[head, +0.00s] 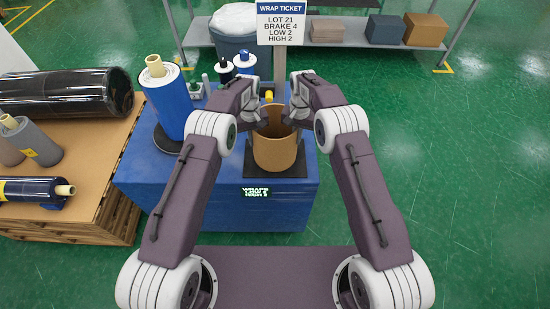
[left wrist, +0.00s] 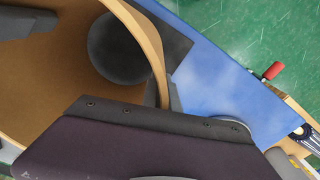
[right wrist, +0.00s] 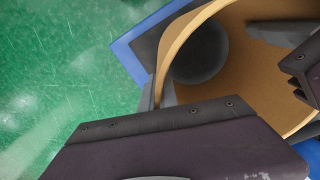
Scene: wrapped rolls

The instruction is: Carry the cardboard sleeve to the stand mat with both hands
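The cardboard sleeve (head: 274,153) is an open brown tube, upright over the dark stand mat (head: 296,170) on the blue table. I cannot tell whether its lower edge touches the mat. My left gripper (head: 258,120) is at the left of its rim and my right gripper (head: 292,117) at the right; both appear shut on the sleeve wall. The wall shows close up in the left wrist view (left wrist: 147,40) and the right wrist view (right wrist: 178,40). A dark round patch shows through its open bottom. The fingers are partly hidden.
A blue wrapped roll (head: 167,100) stands left on the blue table (head: 225,212), with small bottles (head: 245,66) behind. A sign (head: 281,23) on a post stands behind the sleeve. A wooden bench (head: 90,190) with rolls is at left. Green floor on the right is clear.

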